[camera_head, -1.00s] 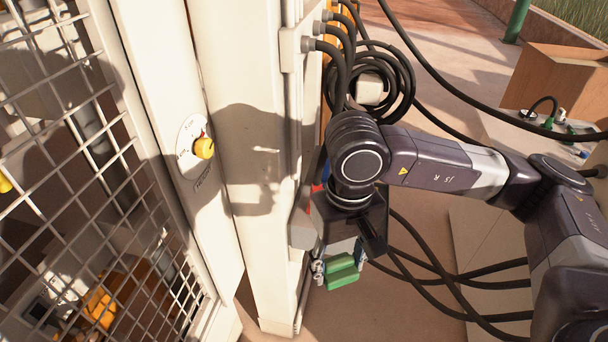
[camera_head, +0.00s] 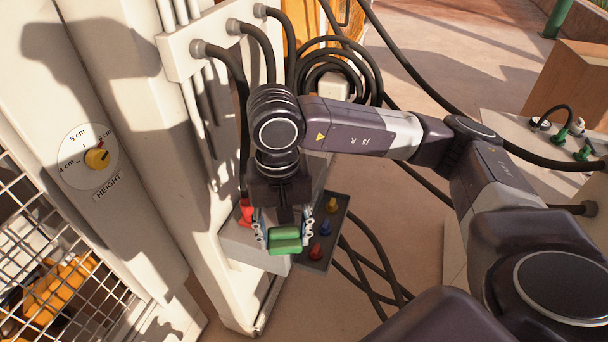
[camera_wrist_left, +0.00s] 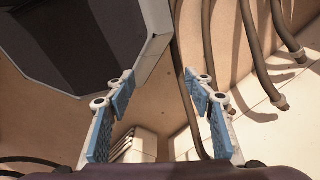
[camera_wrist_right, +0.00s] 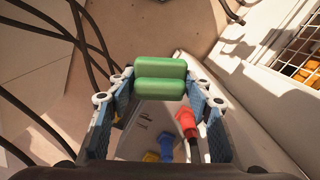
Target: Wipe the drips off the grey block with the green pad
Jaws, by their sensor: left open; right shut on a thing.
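The green pad (camera_head: 285,240) is held in my right gripper (camera_head: 285,232), which is shut on it. In the right wrist view the pad (camera_wrist_right: 160,80) spans the fingertips. The grey block (camera_head: 245,246) stands out from the pale column, below and beside the pad. In the right wrist view its pale top (camera_wrist_right: 143,125) shows between the fingers with small dark marks; I cannot tell whether these are drips. I cannot tell whether pad and block touch. My left gripper (camera_wrist_left: 160,90) is open and empty in the left wrist view, and out of the head view.
A red plug (camera_head: 246,211) with a black cable is at the block. A dark panel (camera_head: 338,212) with yellow, blue and red knobs lies right of the pad. A height dial (camera_head: 88,157) is on the column. Wire mesh (camera_head: 40,245) stands left; black cables (camera_head: 360,270) hang at right.

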